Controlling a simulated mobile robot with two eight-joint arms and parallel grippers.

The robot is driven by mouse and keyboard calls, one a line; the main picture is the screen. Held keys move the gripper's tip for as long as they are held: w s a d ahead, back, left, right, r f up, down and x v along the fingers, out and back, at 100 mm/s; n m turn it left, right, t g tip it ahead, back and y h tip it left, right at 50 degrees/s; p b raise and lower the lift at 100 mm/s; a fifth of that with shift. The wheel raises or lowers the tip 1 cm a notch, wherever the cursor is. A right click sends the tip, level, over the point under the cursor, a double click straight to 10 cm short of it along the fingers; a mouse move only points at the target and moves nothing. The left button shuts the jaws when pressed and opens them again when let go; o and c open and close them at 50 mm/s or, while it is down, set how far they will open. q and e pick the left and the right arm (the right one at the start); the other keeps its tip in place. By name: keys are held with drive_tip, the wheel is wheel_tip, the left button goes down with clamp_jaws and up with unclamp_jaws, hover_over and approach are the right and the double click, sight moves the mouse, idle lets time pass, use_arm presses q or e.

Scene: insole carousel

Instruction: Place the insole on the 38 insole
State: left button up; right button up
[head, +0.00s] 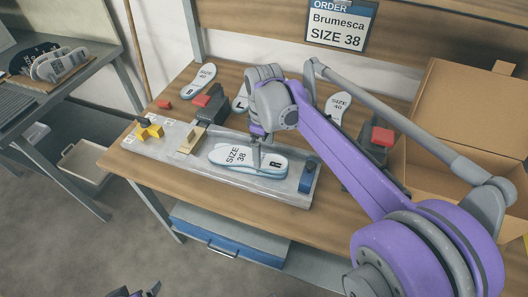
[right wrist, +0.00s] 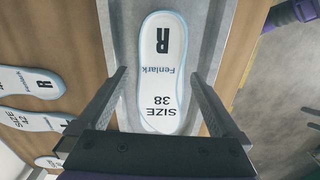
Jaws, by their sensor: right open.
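A white insole with a blue edge, marked SIZE 38 and R (head: 238,156), lies on the grey tray (head: 297,172) on the workbench. Its edge looks layered in the head view, as if another insole lies under it. In the right wrist view the insole (right wrist: 162,95) also reads Fenlark. My right gripper (head: 256,163) is over its middle, fingers pointing down. In the right wrist view the open fingers (right wrist: 158,74) stand on either side of the insole, holding nothing. A dark tip of what seems my left gripper (head: 136,293) shows at the bottom edge; its jaws are unclear.
An order sign (head: 339,24) reads Brumesca SIZE 38. SIZE 40 insoles lie at the back left (head: 199,80) and right (head: 338,106). A yellow part (head: 148,131) and a blue block (head: 308,177) sit at the tray's ends. An open cardboard box (head: 468,105) stands right.

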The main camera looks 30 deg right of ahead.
wheel_tip(320, 180, up, 10)
drive_tip(key=shift+r+p, duration=0.25)
drive_tip(key=shift+p, duration=0.2)
